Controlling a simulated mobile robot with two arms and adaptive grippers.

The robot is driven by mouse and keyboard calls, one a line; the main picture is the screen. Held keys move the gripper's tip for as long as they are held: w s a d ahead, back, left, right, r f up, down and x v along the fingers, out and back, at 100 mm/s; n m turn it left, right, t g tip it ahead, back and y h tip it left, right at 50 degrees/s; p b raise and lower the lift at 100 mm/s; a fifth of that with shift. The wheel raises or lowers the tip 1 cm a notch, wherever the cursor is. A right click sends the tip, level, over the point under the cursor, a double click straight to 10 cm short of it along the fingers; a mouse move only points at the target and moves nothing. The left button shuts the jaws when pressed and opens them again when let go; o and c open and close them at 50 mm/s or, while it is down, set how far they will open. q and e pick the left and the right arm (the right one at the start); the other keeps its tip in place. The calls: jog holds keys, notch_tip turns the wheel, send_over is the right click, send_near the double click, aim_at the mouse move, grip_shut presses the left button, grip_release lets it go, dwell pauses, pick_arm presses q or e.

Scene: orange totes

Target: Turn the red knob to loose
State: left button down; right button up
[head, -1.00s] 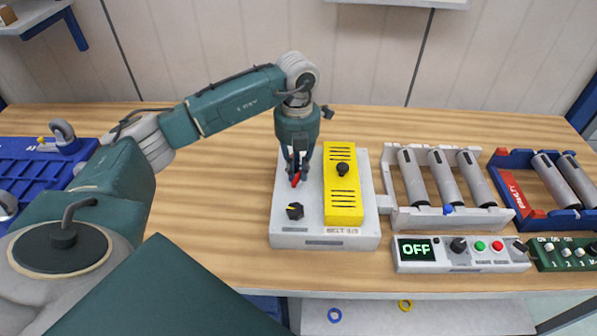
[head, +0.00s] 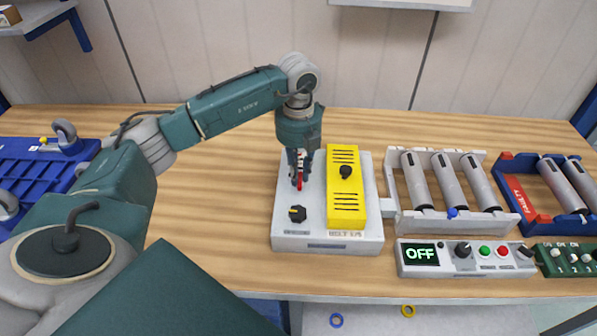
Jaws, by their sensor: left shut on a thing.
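The red knob (head: 298,184) is on the top of a light grey box (head: 284,219), at its back left. My left gripper (head: 299,178) points down over the knob and is shut on it, hiding much of it. The visible red part points roughly toward the front of the box. A black knob with a yellow mark (head: 298,214) sits in front of it. A yellow slotted cover (head: 345,205) with a black knob is on the right of the box. My right gripper is not in view.
A rack with grey cylinders (head: 424,229) stands right of the box. A control panel reading OFF (head: 410,267) is in front of it. A red and blue "FAULTY" rack (head: 524,205) is at the far right. A blue tray (head: 45,171) lies at the left.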

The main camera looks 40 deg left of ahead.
pick_arm(q)
jog(key=shift+w+r, duration=0.1)
jog(key=shift+r, duration=0.05)
jog(key=c, duration=1.8)
grip_release()
jog(key=shift+c, duration=0.2)
jog(key=shift+o, duration=0.9)
notch_tip(320, 180, up, 12)
